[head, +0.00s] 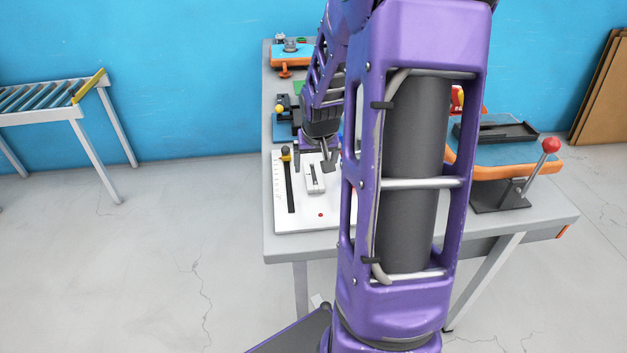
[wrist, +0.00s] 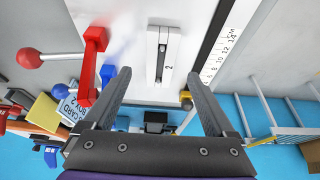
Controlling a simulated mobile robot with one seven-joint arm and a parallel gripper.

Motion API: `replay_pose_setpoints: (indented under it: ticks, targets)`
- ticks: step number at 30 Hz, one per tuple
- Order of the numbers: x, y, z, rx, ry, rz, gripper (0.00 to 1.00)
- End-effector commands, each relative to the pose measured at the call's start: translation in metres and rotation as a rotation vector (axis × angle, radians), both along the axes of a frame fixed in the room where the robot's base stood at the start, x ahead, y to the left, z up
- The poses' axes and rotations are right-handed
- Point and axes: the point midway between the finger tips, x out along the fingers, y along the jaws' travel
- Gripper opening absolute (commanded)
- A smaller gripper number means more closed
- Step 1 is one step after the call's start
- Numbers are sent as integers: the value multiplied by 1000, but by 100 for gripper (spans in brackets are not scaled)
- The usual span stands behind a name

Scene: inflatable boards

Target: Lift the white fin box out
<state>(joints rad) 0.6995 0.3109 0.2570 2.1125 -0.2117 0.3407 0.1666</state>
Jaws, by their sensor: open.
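The white fin box (head: 314,186) is a small block with a dark slot, on a white board (head: 297,219) at the table's near left. In the wrist view, the fin box (wrist: 173,50) is just beyond the fingertips, between their lines. A "2" is printed beside its slot. My gripper (head: 312,160) is open and empty, pointing down at the far end of the fin box. In the wrist view, both fingers of my gripper (wrist: 160,76) stand apart, one to each side of the box. Whether they are level with it I cannot tell.
A black bar (head: 289,187) beside a scale lies left of the fin box. A red upright part (wrist: 92,65) stands on the box's other side in the wrist view. A red-knobbed lever (head: 550,146) is at the table's right. My arm hides the table's middle.

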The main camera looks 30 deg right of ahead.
Motion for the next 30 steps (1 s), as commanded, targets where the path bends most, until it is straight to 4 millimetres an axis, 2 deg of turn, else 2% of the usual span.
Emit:
replay_pose_setpoints:
  ticks: [1,7,17,30]
  targets:
    - [2,-1,-12,0,1,1,90]
    - [12,-5,-37,1,2,1,90]
    - [15,-7,-38,0,1,1,88]
    - [15,-7,-39,0,1,1,9]
